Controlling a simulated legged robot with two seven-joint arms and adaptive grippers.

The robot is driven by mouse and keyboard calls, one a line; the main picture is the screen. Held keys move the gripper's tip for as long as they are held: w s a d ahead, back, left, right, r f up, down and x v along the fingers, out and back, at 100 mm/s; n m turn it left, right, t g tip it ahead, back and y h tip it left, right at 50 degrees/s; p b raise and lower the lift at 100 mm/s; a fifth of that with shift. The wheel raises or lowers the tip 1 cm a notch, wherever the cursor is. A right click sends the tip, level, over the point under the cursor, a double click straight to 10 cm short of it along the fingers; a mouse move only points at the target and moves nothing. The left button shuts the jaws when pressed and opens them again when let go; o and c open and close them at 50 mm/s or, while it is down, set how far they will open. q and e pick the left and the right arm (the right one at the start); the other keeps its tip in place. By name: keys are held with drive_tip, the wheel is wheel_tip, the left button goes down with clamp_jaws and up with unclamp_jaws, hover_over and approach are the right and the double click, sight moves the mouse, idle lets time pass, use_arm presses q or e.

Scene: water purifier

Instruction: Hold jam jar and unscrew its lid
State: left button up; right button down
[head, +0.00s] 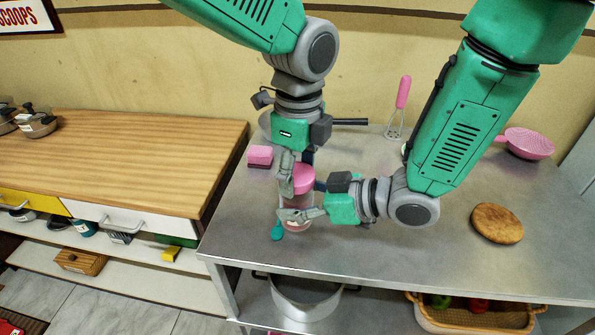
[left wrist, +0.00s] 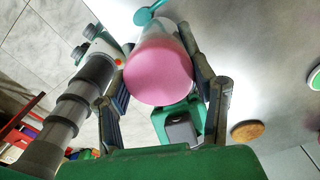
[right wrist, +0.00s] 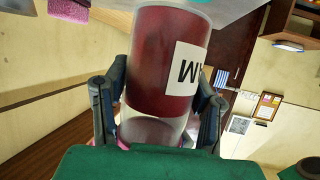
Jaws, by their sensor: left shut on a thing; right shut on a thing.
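The jam jar (head: 296,226) is a clear cylinder with dark red jam and a white label, on the metal table's left part; it appears upright. The right wrist view shows its red body and label (right wrist: 155,60) up close. Its pink lid (head: 300,178) is on top and fills the middle of the left wrist view (left wrist: 160,75). My left gripper (head: 292,180) reaches down from above, shut on the lid with a finger on each side. My right gripper (head: 298,214) comes from the right, shut around the jar's body below the lid. The jar's base contact is not clear.
A teal spoon (head: 277,233) lies close to the jar. A pink sponge (head: 260,156), whisk (head: 403,95), pink strainer (head: 528,143) and round bread (head: 497,223) are on the table (head: 420,250). A wooden counter (head: 130,150) stands left. The table's front right is clear.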

use_arm(q)
drive_tip(key=shift+w+d+r+n, duration=0.1)
drive_tip(key=shift+w+d+n, duration=0.2)
drive_tip(key=shift+n, duration=0.6)
drive_tip(key=o, duration=1.3)
drive_tip(key=shift+s, duration=0.1)
drive_tip(key=shift+a, duration=0.1)
